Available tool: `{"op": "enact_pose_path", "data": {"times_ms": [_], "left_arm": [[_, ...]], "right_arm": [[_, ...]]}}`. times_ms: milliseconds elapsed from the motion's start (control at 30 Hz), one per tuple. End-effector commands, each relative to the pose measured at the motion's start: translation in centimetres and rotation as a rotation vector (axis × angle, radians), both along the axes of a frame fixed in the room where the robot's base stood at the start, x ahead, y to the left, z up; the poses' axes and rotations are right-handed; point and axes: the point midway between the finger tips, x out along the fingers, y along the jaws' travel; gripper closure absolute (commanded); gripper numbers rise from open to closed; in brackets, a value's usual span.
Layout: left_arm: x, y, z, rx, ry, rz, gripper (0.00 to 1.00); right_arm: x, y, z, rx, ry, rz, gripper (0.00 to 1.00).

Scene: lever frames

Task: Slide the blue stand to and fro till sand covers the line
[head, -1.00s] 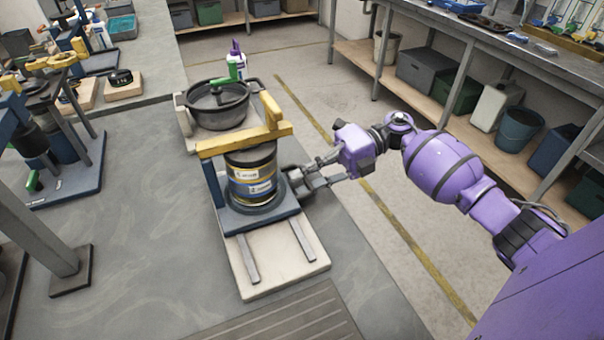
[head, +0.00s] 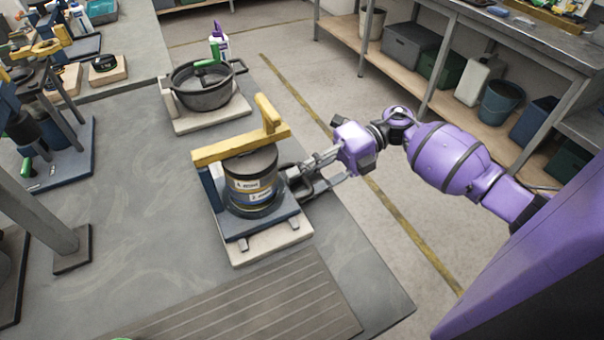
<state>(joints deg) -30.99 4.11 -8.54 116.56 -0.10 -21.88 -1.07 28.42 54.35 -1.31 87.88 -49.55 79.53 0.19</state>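The blue stand (head: 232,228) sits on a pale base board (head: 262,250) with two metal rails, whose short ends show at its near side. It carries a dark round canister (head: 252,207) with two small labels and blue and yellow bands. A yellow bar with a raised block (head: 240,147) spans its top. My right gripper (head: 301,183) is at the stand's right side, its fingers against or around something there; the contact is partly hidden and I cannot tell how closed they are. I can make out no sand and no line. My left gripper is out of view.
A dark pan (head: 204,90) stands on a pale board behind the stand. A ribbed mat (head: 250,305) lies in front. Other rigs crowd the left side (head: 65,150). The bench's right edge is close; shelving with bins (head: 500,100) stands beyond the floor.

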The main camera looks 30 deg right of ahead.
Motion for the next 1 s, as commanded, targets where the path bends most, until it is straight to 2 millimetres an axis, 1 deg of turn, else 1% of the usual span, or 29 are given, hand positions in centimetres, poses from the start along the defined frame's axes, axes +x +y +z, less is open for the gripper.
{"op": "enact_pose_path", "data": {"times_ms": [167, 267, 367, 600, 700, 833, 1000], "left_arm": [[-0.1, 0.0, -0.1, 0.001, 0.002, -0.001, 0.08], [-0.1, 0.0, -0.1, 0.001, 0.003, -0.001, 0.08], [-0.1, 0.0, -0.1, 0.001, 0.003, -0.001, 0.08], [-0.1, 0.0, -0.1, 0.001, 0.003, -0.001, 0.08], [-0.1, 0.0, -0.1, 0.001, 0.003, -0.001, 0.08], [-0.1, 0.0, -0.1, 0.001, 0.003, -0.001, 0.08], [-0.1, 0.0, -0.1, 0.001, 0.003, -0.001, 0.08]], "right_arm": [[0.1, -0.1, 0.1, 0.0, -0.001, -0.002, 0.71], [0.1, -0.6, 0.1, -0.002, -0.001, -0.003, 0.71], [0.1, -2.0, 0.4, -0.004, -0.001, -0.005, 0.71], [-0.2, -7.1, 1.5, -0.004, 0.0, -0.006, 0.71], [-0.4, -8.9, 1.9, -0.003, 0.0, -0.004, 0.71], [-0.5, -10.7, 2.3, -0.001, 0.0, -0.003, 0.71], [-0.6, -11.7, 2.5, -0.001, 0.0, -0.001, 0.71]]}}
